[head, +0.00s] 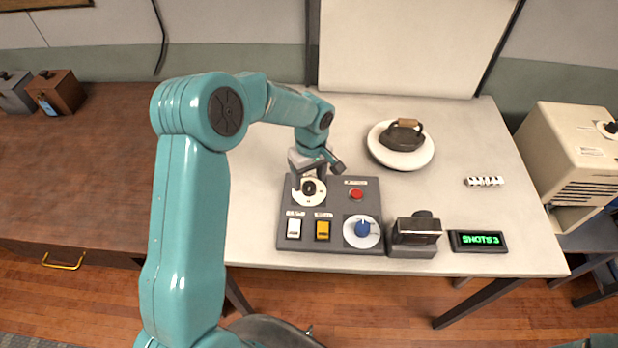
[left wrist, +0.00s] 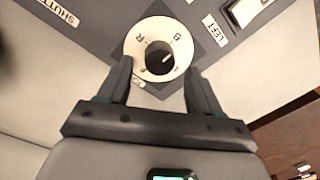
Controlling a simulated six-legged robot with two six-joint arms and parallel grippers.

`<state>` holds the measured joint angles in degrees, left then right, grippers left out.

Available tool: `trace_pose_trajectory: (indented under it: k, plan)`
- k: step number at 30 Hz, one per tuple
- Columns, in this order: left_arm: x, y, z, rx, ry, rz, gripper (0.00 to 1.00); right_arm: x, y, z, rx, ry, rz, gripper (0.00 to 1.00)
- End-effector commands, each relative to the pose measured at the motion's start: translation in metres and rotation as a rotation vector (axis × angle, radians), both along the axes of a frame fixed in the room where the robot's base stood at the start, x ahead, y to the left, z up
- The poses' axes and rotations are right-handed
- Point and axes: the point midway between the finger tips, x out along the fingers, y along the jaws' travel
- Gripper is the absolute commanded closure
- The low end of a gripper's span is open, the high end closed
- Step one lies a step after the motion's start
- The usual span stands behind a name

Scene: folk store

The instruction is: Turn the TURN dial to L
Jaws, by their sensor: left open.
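The dial (head: 308,196) with a black knob on a round white disc is at the upper left of the grey control panel (head: 340,189). The dial (left wrist: 160,57) is at the top centre of the left wrist view, its black knob (left wrist: 159,62) bearing a pale mark toward the upper right. An R and another letter, possibly B, show on the disc; I cannot make out an L. A small label beside the disc is partly hidden. My left gripper (head: 309,181) is open, fingers either side of the dial, not closed on the knob; it also shows in the left wrist view (left wrist: 158,73). My right gripper is not in view.
The panel also carries a red button (head: 356,194), white switch (head: 294,228), yellow switch (head: 322,230) and blue knob (head: 362,229). A dark iron (head: 403,138) sits behind on a white plate (head: 400,160).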

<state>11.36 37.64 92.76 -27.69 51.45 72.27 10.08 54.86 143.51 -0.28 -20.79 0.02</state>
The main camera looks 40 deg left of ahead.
Motion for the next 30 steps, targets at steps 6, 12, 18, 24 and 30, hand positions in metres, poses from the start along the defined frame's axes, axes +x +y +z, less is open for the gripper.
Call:
trace_pose_trajectory:
  k: [6,12,18,24,30]
  plan:
    - [0.001,0.0,-0.02,0.0,0.0,-0.002,0.36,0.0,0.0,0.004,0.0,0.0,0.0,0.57]
    - [0.002,0.001,-0.022,0.0,-0.001,-0.001,0.36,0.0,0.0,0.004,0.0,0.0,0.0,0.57]
    - [0.002,0.0,-0.022,0.0,-0.001,-0.001,0.71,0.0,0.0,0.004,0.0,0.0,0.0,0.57]
    - [0.002,0.0,-0.022,0.001,0.0,-0.002,0.92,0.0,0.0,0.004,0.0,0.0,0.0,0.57]
    - [0.002,0.0,-0.023,0.001,-0.001,-0.036,0.92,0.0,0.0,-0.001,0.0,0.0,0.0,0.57]
